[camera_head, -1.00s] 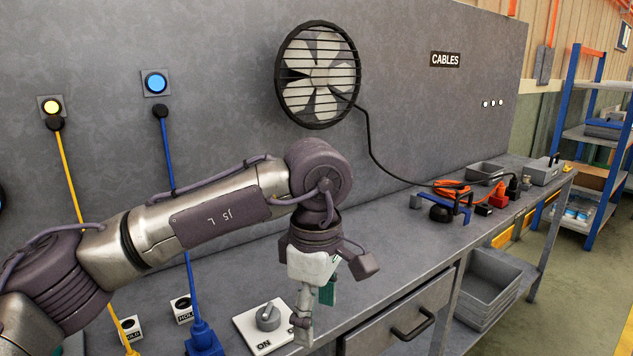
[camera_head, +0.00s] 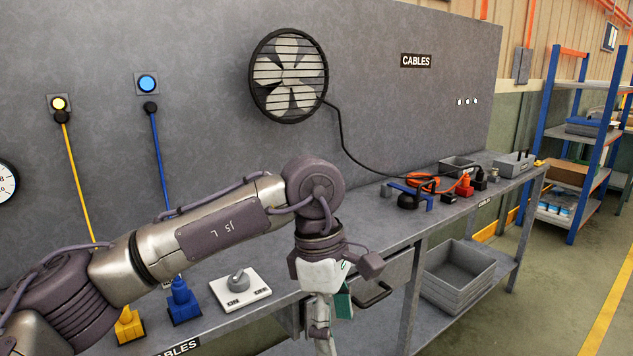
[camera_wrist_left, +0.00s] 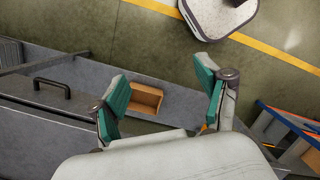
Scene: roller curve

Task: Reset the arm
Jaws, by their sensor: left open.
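My left arm reaches in from the left in the head view and bends down at the wrist. My left gripper (camera_head: 333,318) hangs in front of the workbench's front edge, beside the drawer. In the left wrist view the left gripper (camera_wrist_left: 163,100) is open, its two green-padded fingers wide apart. Nothing is between the fingers; a brown box lies well below them. My right gripper is not in view.
The workbench (camera_head: 350,226) carries a rotary switch plate (camera_head: 240,290), blue plug (camera_head: 183,302), yellow plug (camera_head: 129,326) and tools. A fan (camera_head: 288,76) is on the wall panel. Grey bins (camera_head: 458,277) sit on the lower shelf. The floor (camera_head: 560,295) at right is clear.

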